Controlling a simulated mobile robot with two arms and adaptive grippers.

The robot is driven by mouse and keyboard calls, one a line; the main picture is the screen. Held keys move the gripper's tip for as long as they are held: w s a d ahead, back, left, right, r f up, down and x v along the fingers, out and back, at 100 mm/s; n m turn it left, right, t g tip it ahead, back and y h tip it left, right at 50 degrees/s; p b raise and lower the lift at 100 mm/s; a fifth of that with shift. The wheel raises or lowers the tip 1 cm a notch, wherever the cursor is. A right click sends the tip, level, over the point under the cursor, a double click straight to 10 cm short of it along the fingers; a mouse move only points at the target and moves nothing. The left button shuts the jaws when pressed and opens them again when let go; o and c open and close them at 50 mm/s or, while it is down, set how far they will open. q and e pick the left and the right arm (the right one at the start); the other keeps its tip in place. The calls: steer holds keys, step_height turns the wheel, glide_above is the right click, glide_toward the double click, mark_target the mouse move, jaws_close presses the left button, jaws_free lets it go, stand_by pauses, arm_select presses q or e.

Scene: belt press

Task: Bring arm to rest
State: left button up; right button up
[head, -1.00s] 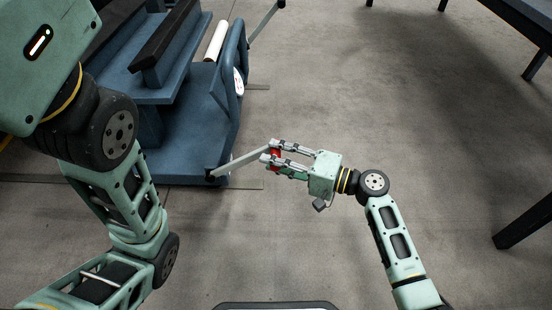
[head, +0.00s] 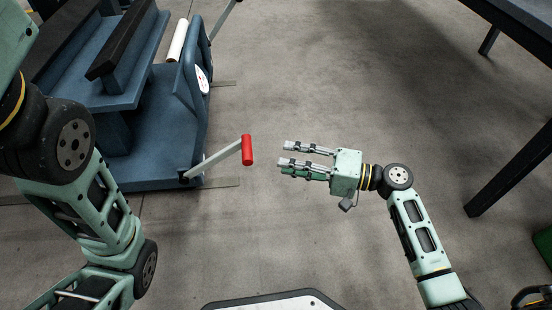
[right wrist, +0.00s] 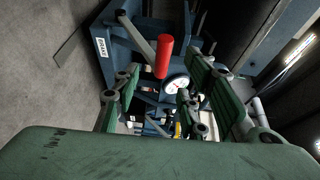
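My right gripper (head: 304,159) is open and empty in the head view, in the middle above the floor. Its fingers point left toward the red handle (head: 248,150) of a grey crank lever (head: 212,160), with a gap between them. The lever is fixed to the blue press (head: 150,140). In the right wrist view, the red handle (right wrist: 164,56) stands ahead of the open fingers (right wrist: 155,95) and is clear of them. My left arm shows at the left of the head view, but its gripper is not in view.
A dark blue table (head: 520,20) with dark legs stands at the right. A white roller (head: 179,40) and a round dial sit on the press. In the right wrist view a label reading BRAKE (right wrist: 102,48) is on the press. Bare floor (head: 330,70) lies between press and table.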

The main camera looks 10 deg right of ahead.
steer(key=shift+s+d, duration=0.1)
steer(key=shift+d, duration=0.15)
stand_by(0.3)
